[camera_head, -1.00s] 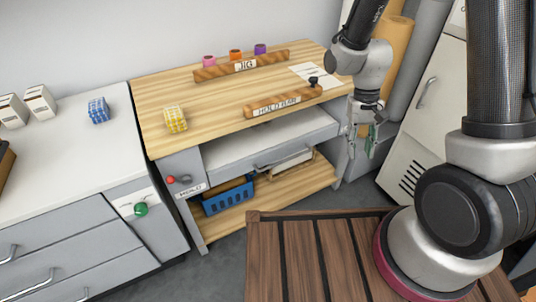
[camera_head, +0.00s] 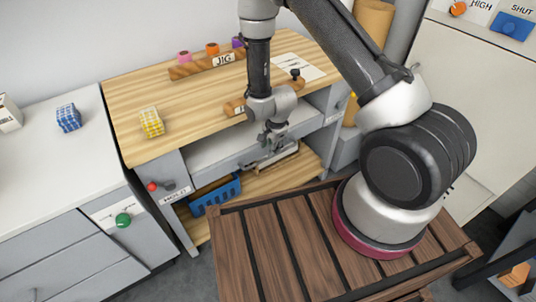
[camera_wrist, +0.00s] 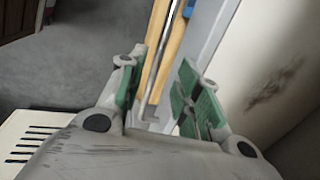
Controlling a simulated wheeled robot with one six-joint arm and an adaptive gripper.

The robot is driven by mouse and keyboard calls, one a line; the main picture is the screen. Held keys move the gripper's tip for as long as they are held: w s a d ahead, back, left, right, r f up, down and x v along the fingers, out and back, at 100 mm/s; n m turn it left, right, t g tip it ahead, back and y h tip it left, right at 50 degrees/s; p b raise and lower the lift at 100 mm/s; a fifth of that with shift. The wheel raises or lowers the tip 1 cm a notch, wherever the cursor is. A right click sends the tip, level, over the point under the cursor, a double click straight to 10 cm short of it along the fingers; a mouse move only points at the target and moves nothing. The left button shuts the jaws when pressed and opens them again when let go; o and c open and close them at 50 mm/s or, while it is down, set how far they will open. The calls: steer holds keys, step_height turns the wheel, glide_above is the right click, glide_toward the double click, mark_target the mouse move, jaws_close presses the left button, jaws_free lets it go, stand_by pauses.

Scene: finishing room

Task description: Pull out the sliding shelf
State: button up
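The sliding shelf (camera_head: 212,152) is a light grey board with a grey front under the wooden bench top. A metal bar handle (camera_head: 283,156) runs along its front, partly hidden by my gripper (camera_head: 268,142). In the wrist view, my gripper (camera_wrist: 163,88) is open, with green-padded fingers. The handle bar (camera_wrist: 154,96) shows in the gap between the fingers there, with no visible grip on it. The grey shelf front (camera_wrist: 207,38) also shows there, beyond the right finger.
A red knob (camera_head: 152,187) sticks out at the bench's left front. A blue basket (camera_head: 216,193) stands on the lower wooden shelf. A yellow checked block (camera_head: 151,122) and the jig bar (camera_head: 207,65) are on the bench top (camera_head: 190,105). A white-topped cabinet (camera_head: 50,165) adjoins at left.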

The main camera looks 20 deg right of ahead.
steer(key=f, duration=0.4)
steer(key=w+f, duration=0.1)
steer(key=f, duration=0.1)
steer(key=shift+a, duration=0.15)
jaws_close()
